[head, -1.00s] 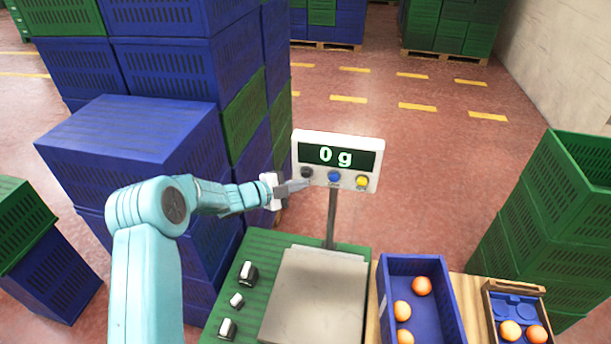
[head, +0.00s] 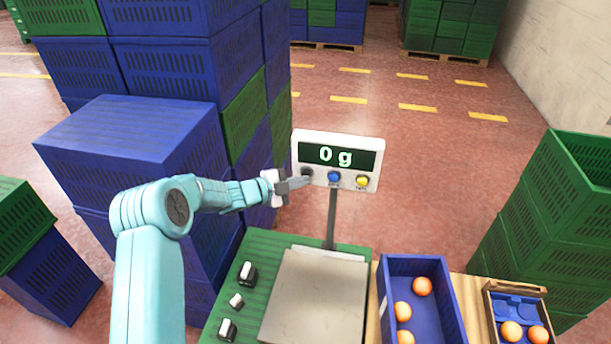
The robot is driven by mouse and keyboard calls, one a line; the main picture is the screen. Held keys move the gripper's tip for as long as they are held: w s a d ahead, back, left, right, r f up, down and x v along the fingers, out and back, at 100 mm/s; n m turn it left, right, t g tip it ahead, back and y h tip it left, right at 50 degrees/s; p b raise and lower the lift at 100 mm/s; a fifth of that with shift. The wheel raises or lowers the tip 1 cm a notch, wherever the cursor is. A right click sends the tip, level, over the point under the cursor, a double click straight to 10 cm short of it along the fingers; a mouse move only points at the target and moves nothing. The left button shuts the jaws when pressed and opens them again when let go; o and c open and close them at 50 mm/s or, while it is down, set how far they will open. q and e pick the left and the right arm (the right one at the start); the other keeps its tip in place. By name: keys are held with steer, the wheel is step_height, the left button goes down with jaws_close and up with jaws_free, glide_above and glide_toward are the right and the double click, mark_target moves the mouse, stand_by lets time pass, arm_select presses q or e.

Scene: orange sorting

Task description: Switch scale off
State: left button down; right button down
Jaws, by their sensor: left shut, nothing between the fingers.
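The scale's display box (head: 337,160) stands on a grey post above its metal weighing plate (head: 315,300). Below the screen are a black button (head: 306,172), a blue button (head: 334,177) and a yellow button (head: 362,181). My left gripper (head: 308,181) is shut and empty, its fingertips at the black button on the lower left of the box. I cannot tell whether the tips touch it. My right gripper is not in view.
Several weights (head: 248,273) stand on the green surface left of the plate. A blue crate (head: 441,318) with oranges and a small tray (head: 542,289) with oranges are at the right. Tall crate stacks rise at the left (head: 130,140) and right (head: 575,190).

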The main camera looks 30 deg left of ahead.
arm_select(q)
steer(key=shift+w+a, duration=0.15)
steer(key=shift+w, duration=0.25)
stand_by(0.3)
steer(key=shift+s, duration=0.1)
steer(key=shift+s+d+b, duration=0.25)
steer(key=shift+s+b, duration=0.25)
steer(key=shift+s, duration=0.35)
steer(key=shift+s, duration=0.1)
steer(key=s+b, duration=0.1)
steer(key=s, duration=0.1)
steer(key=s+d+b, duration=0.1)
steer(key=s, duration=0.1)
steer(key=shift+s+d, duration=0.15)
steer(key=shift+s, duration=0.2)
stand_by(0.5)
